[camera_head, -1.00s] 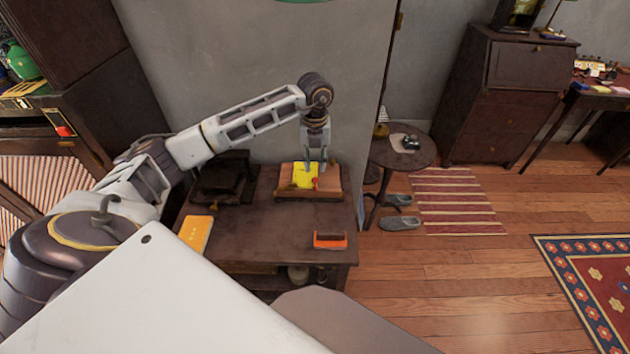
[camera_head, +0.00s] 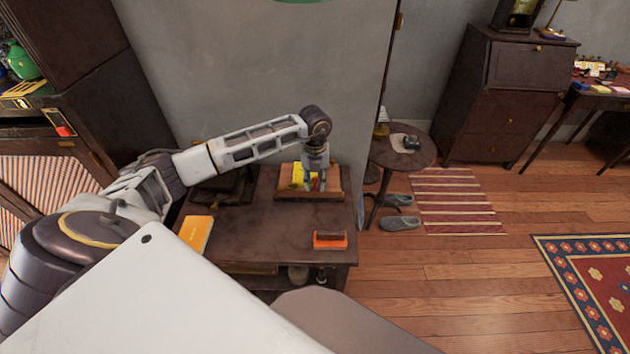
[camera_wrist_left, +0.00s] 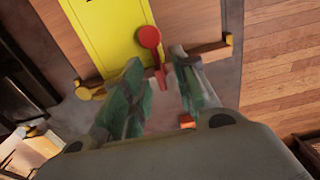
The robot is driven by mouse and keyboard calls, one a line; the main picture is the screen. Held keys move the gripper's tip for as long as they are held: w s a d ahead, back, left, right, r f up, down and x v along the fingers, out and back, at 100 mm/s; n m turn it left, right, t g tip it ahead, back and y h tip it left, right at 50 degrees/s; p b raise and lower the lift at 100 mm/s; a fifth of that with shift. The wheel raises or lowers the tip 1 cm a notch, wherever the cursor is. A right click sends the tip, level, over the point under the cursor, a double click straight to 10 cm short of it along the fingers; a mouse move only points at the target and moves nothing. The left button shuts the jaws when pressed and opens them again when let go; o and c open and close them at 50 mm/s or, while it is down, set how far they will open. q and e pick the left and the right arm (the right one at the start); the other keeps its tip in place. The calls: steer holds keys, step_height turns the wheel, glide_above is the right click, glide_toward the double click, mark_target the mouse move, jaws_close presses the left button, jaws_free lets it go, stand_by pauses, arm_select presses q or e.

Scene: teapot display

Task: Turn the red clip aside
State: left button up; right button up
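The red clip (camera_wrist_left: 149,38) shows in the left wrist view as a round red head on a thin stem, at the right edge of a yellow sheet (camera_wrist_left: 108,35). The sheet lies on a wooden board (camera_wrist_left: 188,18), which is also on the dark table in the head view (camera_head: 335,180). My left gripper (camera_head: 315,187) is over the board's front part. Its green-grey fingers (camera_wrist_left: 158,64) are apart in the left wrist view, with the clip's stem between their tips. I cannot tell whether they touch it. The head view hides the clip. My right gripper is not in view.
The dark table (camera_head: 265,228) also bears a yellow book (camera_head: 196,234) at left and an orange item (camera_head: 330,241) at front right. A grey wall (camera_head: 260,70) rises behind. A small round table (camera_head: 420,158) stands to the right.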

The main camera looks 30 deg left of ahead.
arm_select(q)
jaws_close()
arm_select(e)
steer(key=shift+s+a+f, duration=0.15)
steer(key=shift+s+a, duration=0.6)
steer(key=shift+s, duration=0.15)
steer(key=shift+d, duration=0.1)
